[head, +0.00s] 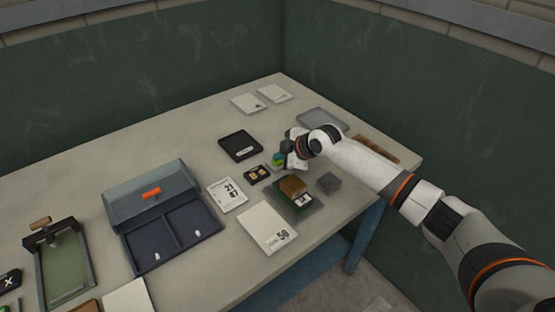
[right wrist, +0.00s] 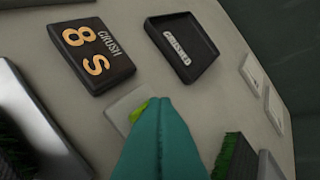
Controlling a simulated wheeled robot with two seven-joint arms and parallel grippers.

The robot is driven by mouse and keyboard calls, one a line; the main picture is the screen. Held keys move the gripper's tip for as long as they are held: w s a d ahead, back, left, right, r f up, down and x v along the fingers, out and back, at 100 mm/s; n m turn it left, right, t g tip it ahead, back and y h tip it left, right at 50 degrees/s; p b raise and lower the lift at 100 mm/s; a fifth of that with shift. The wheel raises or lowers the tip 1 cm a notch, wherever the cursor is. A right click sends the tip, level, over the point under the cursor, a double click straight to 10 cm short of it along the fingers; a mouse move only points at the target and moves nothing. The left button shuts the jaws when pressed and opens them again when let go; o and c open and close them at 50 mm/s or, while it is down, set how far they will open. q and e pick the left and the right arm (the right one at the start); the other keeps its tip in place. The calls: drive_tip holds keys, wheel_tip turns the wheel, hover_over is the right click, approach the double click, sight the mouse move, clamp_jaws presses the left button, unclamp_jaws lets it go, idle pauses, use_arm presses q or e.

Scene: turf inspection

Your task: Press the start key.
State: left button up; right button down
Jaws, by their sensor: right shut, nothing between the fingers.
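My right gripper (head: 282,160) is shut and empty, low over the table beside the small dark display. In the right wrist view its teal fingers (right wrist: 160,125) are closed together. A yellow-green piece (right wrist: 138,110), perhaps the start key, shows on a light grey plate (right wrist: 121,104) right at the fingertips, which partly hide it. I cannot tell whether they touch it. My left gripper is not in view.
A shallow black tray (head: 240,146) with a label lies behind the display. Cards (head: 267,229), a dark-blue divided case (head: 165,215) and a green-bedded frame (head: 63,265) lie to the left.

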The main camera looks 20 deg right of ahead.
idle(0.4)
drive_tip(key=shift+r+p, duration=0.85)
wheel_tip(320, 180, up, 5)
drive_tip(key=p, duration=0.4)
drive_tip(key=shift+s, duration=0.1)
idle(0.6)
